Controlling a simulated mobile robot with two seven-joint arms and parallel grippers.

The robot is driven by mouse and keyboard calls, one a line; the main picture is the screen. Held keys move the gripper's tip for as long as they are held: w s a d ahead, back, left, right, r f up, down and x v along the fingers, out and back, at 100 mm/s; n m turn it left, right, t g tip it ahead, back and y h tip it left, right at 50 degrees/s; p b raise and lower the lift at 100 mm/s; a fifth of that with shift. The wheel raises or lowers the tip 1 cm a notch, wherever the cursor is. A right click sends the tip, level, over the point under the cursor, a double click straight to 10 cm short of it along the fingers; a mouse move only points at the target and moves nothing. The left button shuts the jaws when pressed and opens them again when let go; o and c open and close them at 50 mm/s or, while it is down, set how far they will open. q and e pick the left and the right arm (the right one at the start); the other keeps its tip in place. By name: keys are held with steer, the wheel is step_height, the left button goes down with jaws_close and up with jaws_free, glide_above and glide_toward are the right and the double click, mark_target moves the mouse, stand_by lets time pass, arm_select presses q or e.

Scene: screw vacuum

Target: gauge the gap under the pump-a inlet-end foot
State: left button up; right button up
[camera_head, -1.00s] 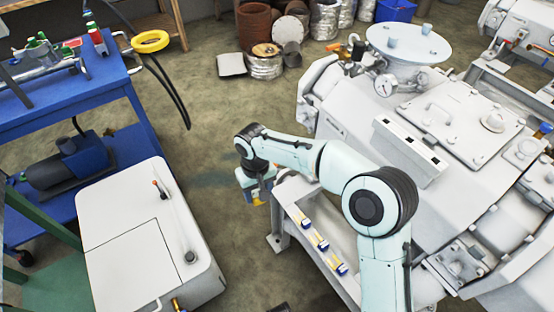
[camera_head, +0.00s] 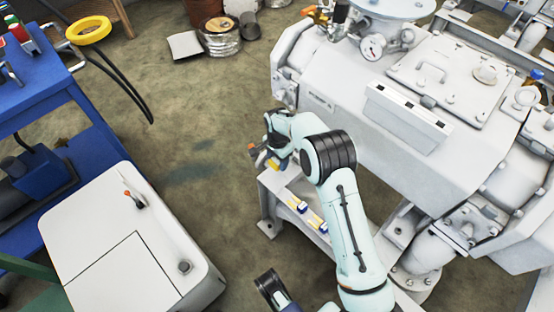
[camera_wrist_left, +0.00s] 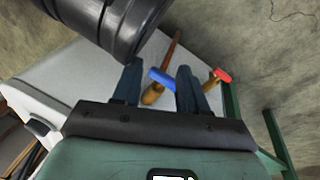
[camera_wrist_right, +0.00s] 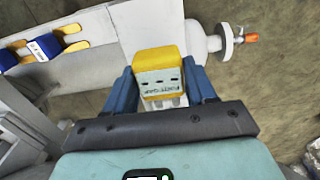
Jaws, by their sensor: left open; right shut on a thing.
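My right gripper (camera_wrist_right: 165,88) is shut on a small block, yellow at one end and pale grey with dark print that seems to read "FOOT GAP" (camera_wrist_right: 160,86). In the head view the right gripper (camera_head: 263,158) hangs past the near left corner of the pump's frame (camera_head: 268,205). The large pale grey pump (camera_head: 340,105) stands on that frame. I cannot make out the inlet-end foot or a gap under it.
Yellow-and-blue pieces (camera_head: 297,204) lie in a row on the frame; they also show in the right wrist view (camera_wrist_right: 45,47). A valve with an orange handle (camera_wrist_right: 251,37) is beyond the held block. A white cabinet (camera_head: 100,255) and a blue cart (camera_head: 70,110) stand left. Floor between is clear.

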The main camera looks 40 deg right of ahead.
arm_select(q)
steer(key=shift+w+r, duration=0.1)
arm_select(e)
steer(key=shift+a, duration=0.1)
stand_by(0.3)
steer(key=shift+f+b, duration=0.7)
steer(key=shift+f, duration=0.75)
arm_select(q)
steer(key=s+f+g+b, duration=0.1)
steer(key=s+f, duration=0.3)
steer(key=s, duration=0.1)
steer(key=shift+a+g, duration=0.35)
steer(key=shift+g, duration=0.05)
arm_select(e)
steer(key=shift+f, duration=0.95)
arm_select(q)
steer(key=shift+w+f, duration=0.1)
steer(key=shift+f, duration=0.1)
arm_select(e)
steer(key=shift+f, duration=0.25)
arm_select(q)
steer(key=shift+f, duration=0.1)
arm_select(e)
steer(key=shift+f, duration=0.25)
